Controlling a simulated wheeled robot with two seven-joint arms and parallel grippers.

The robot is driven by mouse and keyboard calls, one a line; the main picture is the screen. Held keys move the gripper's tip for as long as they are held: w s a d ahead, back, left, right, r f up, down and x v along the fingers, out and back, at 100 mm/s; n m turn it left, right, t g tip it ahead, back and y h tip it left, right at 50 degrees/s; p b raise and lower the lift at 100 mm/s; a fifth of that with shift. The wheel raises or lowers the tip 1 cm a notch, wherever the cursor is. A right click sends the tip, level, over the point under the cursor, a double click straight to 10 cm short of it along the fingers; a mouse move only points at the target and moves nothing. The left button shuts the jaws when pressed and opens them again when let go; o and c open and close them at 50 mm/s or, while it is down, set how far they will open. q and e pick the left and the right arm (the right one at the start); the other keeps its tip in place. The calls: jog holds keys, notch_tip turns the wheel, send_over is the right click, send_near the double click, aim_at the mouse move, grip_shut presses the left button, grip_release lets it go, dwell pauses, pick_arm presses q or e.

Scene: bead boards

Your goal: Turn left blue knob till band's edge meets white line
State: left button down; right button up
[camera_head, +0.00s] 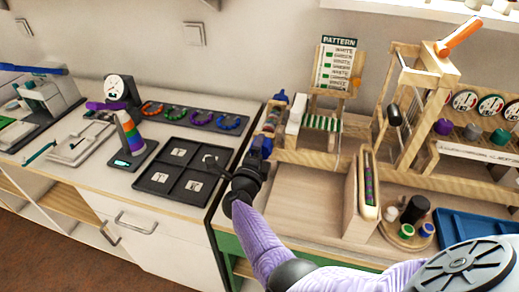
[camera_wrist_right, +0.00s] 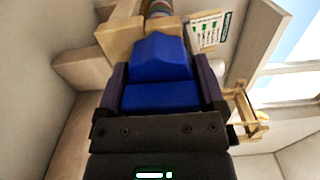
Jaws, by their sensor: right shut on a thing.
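The left blue knob (camera_wrist_right: 160,95) fills the middle of the right wrist view, between the two dark fingers of my right gripper (camera_wrist_right: 162,90). The gripper is shut on it. In the head view my right gripper (camera_head: 262,146) is at the left end of the wooden loom (camera_head: 312,157) and mostly covers this knob. Beyond the knob, a banded roller (camera_wrist_right: 160,9) shows only in part. It also shows small in the head view (camera_head: 271,119). I cannot make out the white line or the band's edge. My left gripper is not in view.
A second blue piece (camera_head: 281,97) stands behind the roller. A pattern card (camera_head: 337,66) stands behind the loom. A black sorting tray (camera_head: 180,168) lies left of my right gripper. A tall wooden frame with an orange handle (camera_head: 459,35) and a blue tray (camera_head: 466,226) are to the right.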

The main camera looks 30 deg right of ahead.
jog(key=shift+f, duration=0.1)
dwell(0.5)
jog(key=o, duration=1)
jog(key=shift+c, duration=0.2)
